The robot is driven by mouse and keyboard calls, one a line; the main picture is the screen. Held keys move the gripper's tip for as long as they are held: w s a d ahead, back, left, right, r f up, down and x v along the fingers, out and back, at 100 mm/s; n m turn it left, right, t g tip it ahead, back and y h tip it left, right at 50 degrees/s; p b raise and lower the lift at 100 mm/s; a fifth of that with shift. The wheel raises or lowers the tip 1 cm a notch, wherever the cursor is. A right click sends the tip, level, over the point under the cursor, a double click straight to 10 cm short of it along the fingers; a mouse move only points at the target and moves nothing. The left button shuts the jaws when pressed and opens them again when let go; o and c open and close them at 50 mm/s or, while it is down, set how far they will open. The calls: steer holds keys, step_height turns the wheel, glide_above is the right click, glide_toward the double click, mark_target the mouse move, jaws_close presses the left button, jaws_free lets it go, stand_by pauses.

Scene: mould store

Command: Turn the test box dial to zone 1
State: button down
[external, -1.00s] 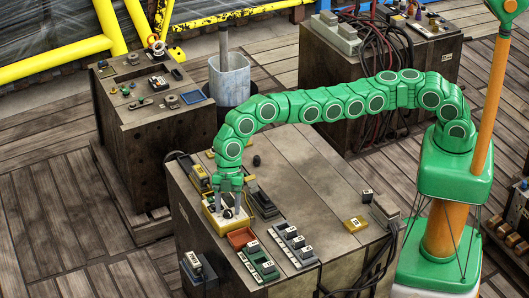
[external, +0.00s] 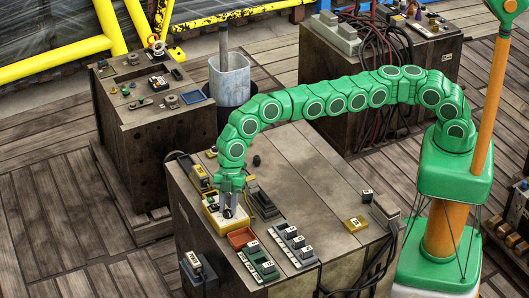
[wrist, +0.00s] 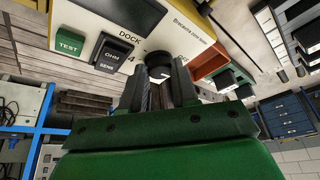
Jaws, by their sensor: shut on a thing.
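The test box (external: 212,217) is a cream and yellow case on the near left part of the wooden bench. In the wrist view its face (wrist: 190,22) shows a green TEST key (wrist: 70,43), a dark OHM/SENS switch (wrist: 113,52) and the word DOCK. The black round dial (wrist: 158,62) sits between my fingertips. My gripper (external: 229,211) reaches down onto the box from above, shut on the dial. The dial's pointer and the zone marks are mostly hidden by the fingers, so I cannot tell which zone it points to.
A red-brown tray (external: 241,237) lies right beside the box. Green and grey module strips (external: 292,245) with labelled blocks stand nearer the front. A dark device (external: 263,204) lies behind the box. The bench middle is clear.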

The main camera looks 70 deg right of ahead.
steer(key=m, duration=0.1)
steer(key=m+t, duration=0.1)
steer(key=m, duration=0.2)
steer(key=shift+s+d, duration=0.1)
steer(key=shift+s, duration=0.15)
steer(key=shift+m+t, duration=0.3)
steer(key=shift+m, duration=0.4)
steer(key=shift+m+t+h, duration=0.3)
steer(key=shift+m, duration=0.2)
steer(key=c, duration=0.8)
jaws_free()
steer(key=shift+c, duration=0.2)
steer(key=v, duration=0.7)
steer(key=shift+s+r, duration=0.15)
steer(key=shift+r, duration=0.2)
